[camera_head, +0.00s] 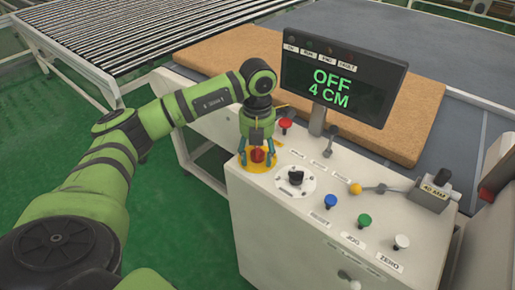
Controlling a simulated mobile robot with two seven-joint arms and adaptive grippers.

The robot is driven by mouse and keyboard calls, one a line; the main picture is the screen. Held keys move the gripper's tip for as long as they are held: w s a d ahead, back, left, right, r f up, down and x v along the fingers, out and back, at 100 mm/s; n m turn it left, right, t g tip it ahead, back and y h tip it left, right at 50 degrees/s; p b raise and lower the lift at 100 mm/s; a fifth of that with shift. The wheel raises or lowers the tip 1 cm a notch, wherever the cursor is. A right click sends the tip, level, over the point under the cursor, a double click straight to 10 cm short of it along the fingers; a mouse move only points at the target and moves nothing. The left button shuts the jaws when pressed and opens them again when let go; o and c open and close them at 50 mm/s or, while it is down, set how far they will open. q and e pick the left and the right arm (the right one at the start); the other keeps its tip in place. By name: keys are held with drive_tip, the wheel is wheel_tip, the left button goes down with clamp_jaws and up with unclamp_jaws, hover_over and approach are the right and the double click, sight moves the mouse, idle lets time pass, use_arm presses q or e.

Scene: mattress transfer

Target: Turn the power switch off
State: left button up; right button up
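The white control console (257,215) stands in front of me. A black rotary knob (296,177) sits on a white dial plate on its top; I cannot read its labels. My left gripper (257,158) points down over a red button (257,155) on a yellow disc (246,166). Its fingers are apart on either side of the button; I cannot tell if they touch it. The display (342,80) reads "OFF" and "4 CM" in green. Which control is the power switch is not readable. My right gripper is not in view.
A brown mattress (225,50) lies behind. A roller conveyor (130,35) is at the back left.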

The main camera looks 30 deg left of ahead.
sight(257, 150)
use_arm(q)
drive_tip(key=shift+r, duration=0.2)
drive_tip(key=shift+w+r, duration=0.15)
drive_tip(key=shift+r, duration=0.1)
wheel_tip(257, 150, up, 12)
drive_tip(key=shift+f, duration=0.2)
